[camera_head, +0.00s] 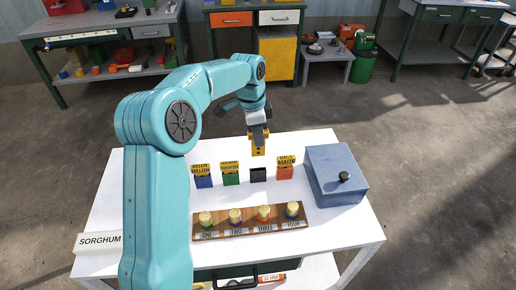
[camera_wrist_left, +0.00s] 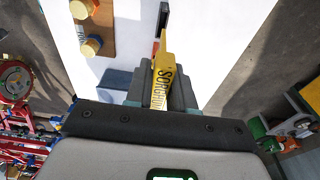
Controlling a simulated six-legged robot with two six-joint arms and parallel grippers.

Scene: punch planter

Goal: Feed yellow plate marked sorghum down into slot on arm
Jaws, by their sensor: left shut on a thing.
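My left gripper (camera_head: 258,130) is shut on the yellow plate (camera_head: 258,146) and holds it upright above the white table. In the left wrist view the plate (camera_wrist_left: 165,68) shows the word SORGHUM, and the gripper's fingers (camera_wrist_left: 165,88) grip its near end. A small black holder (camera_head: 258,175) stands below the plate in the head view, with no plate in it. There is a visible gap between plate and holder. I cannot make out a slot on an arm. My right gripper is in neither view.
Holders with yellow plates stand beside the black one: blue (camera_head: 203,182), green (camera_head: 231,179) and orange (camera_head: 285,173). A wooden board (camera_head: 250,229) with several knobs lies in front. A white SORGHUM sign (camera_head: 99,241) is front left.

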